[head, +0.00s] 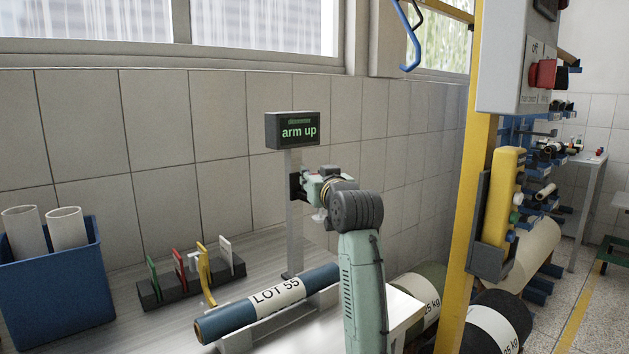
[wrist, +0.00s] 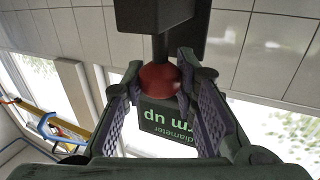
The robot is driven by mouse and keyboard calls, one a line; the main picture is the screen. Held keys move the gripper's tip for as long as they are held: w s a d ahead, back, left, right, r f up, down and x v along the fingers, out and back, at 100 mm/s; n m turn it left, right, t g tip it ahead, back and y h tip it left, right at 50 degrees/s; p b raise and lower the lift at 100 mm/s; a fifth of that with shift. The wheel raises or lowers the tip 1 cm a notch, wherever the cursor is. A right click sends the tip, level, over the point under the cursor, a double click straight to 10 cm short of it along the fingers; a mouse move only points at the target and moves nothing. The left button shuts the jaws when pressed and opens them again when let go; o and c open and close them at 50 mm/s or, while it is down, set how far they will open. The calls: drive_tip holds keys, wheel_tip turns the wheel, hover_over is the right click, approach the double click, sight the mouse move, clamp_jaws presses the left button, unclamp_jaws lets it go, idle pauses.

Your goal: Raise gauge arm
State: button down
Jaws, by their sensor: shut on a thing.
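The gauge stands on the bench by the tiled wall, a grey post (head: 292,240) with a dark display (head: 292,131) reading "arm up" in green. The display (wrist: 168,118) also shows upside down in the wrist view, partly hidden by my fingers. The gauge arm's red ball knob (wrist: 158,80) sits on a short stem below a dark block (wrist: 150,14). My gripper (wrist: 160,74) is shut on this knob, a finger on each side. In the head view my gripper (head: 307,188) is beside the post, and my wrist hides the knob.
A blue roll labelled LOT 55 (head: 228,316) lies in a cradle below the gauge. A dark rack (head: 160,291) with several coloured tags and a blue bin (head: 60,290) with white tubes stand left. A yellow post (head: 470,170) with a pendant (head: 500,195) stands right.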

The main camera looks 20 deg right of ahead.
drive_tip(key=shift+r, duration=0.4)
drive_tip(key=c, duration=1.6)
unclamp_jaws()
drive_tip(key=shift+s, duration=0.1)
drive_tip(key=shift+o, duration=1.4)
drive_tip(key=shift+f, duration=0.15)
drive_tip(key=s, duration=1.2)
drive_tip(key=shift+a, duration=0.3)
